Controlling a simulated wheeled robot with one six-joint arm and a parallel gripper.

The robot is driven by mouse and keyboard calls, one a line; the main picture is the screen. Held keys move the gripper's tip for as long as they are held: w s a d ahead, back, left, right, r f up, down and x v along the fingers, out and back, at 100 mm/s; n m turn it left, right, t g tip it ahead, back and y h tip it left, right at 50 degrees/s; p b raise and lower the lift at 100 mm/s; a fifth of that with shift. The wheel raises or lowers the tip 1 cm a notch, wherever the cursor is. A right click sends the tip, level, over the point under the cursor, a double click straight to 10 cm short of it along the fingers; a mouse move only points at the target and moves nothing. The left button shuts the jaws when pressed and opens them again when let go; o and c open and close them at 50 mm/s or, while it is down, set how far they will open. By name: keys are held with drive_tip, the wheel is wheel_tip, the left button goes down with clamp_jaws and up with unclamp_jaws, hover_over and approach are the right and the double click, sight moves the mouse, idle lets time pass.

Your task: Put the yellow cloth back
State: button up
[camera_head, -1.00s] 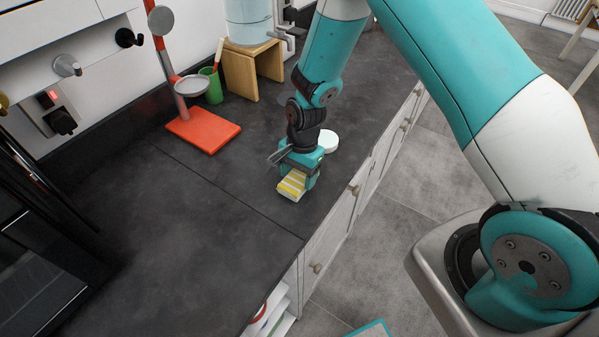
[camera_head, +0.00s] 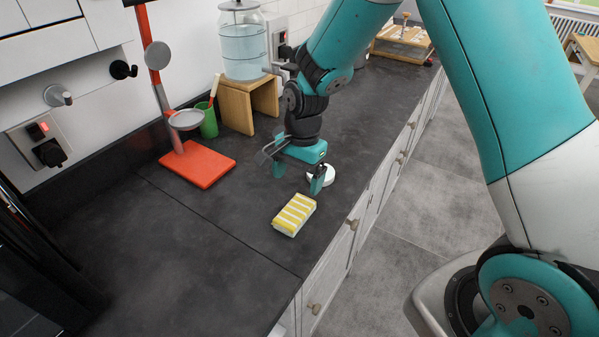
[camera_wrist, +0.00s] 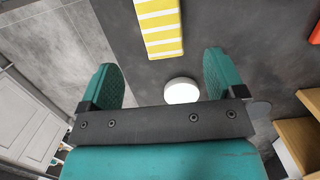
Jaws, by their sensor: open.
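The yellow cloth (camera_head: 294,214), folded and striped with white, lies flat on the dark worktop near its front edge. It also shows at the top of the wrist view (camera_wrist: 160,27). My gripper (camera_head: 298,178) is open and empty, raised a little above the worktop and behind the cloth, apart from it.
A round white object (camera_head: 321,176) stands on the worktop close to my gripper. At the back are a red-based stand (camera_head: 198,165), a green cup (camera_head: 209,124) and a glass water dispenser (camera_head: 243,50) on a wooden stand (camera_head: 236,108). The worktop to the left is clear.

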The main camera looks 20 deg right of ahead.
drive_tip(key=s+a+r+n+y, duration=0.1)
drive_tip(key=s+a+r+n, duration=0.1)
drive_tip(key=s+r+n, duration=0.3)
drive_tip(key=s+a+r+n, duration=0.1)
drive_tip(key=s+r+n, duration=0.1)
drive_tip(key=r, duration=0.5)
drive_tip(key=s+a+r+n, duration=0.1)
drive_tip(key=s+r+n, duration=0.2)
drive_tip(key=s+n, duration=0.2)
drive_tip(key=s+a+r+n+t+y, duration=0.1)
drive_tip(key=s+r+n, duration=0.3)
drive_tip(key=s, duration=0.6)
drive_tip(key=shift+s+n+y, duration=0.3)
drive_tip(key=shift+s+n, duration=0.05)
drive_tip(key=shift+n, duration=0.85)
drive_tip(key=shift+a, duration=0.1)
drive_tip(key=shift+f+b, duration=0.65)
drive_tip(key=shift+b, duration=0.15)
